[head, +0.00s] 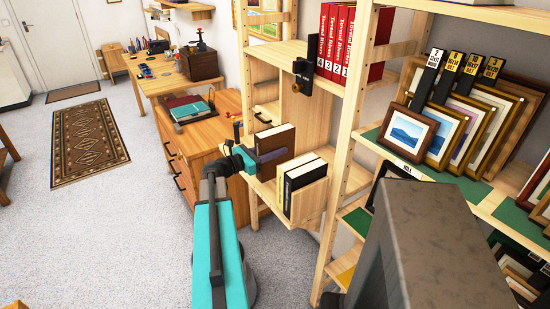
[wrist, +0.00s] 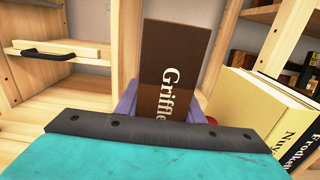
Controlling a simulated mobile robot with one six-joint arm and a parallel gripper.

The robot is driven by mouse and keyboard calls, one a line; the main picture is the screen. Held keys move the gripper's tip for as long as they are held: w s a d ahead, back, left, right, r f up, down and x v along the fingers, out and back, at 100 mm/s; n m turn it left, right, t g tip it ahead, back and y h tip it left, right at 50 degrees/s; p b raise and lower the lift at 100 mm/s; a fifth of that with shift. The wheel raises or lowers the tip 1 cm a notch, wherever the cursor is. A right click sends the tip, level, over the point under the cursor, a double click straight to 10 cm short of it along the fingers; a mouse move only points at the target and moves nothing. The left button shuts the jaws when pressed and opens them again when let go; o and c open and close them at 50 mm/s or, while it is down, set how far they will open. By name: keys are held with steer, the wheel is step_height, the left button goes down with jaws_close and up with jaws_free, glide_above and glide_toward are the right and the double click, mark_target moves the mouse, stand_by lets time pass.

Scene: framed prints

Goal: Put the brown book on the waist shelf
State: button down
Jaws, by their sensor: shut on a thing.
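The brown book (head: 275,140) stands upright at the waist shelf (head: 262,190), held in my gripper (head: 252,158). In the wrist view the book (wrist: 175,60) shows its spine with pale lettering, between the purple fingers of my gripper (wrist: 165,108). My gripper is shut on it. The shelf is a light wooden one in the tall rack, with black and cream books (head: 303,180) standing at its right end. The book's lower edge is hidden in the wrist view, so I cannot tell whether it touches the shelf board.
Red numbered volumes (head: 348,42) stand on the shelf above. Framed prints (head: 460,115) fill the rack on the right. A wooden drawer cabinet (head: 205,140) stands left of the rack. A black-handled drawer (wrist: 55,50) shows in the wrist view.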

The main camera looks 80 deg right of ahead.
steer(key=shift+f, duration=1.8)
steer(key=shift+f, duration=0.15)
steer(key=c, duration=1.2)
jaws_free()
steer(key=b+v, duration=0.1)
steer(key=v, duration=1.1)
steer(key=shift+b, duration=0.3)
steer(key=shift+a, duration=0.1)
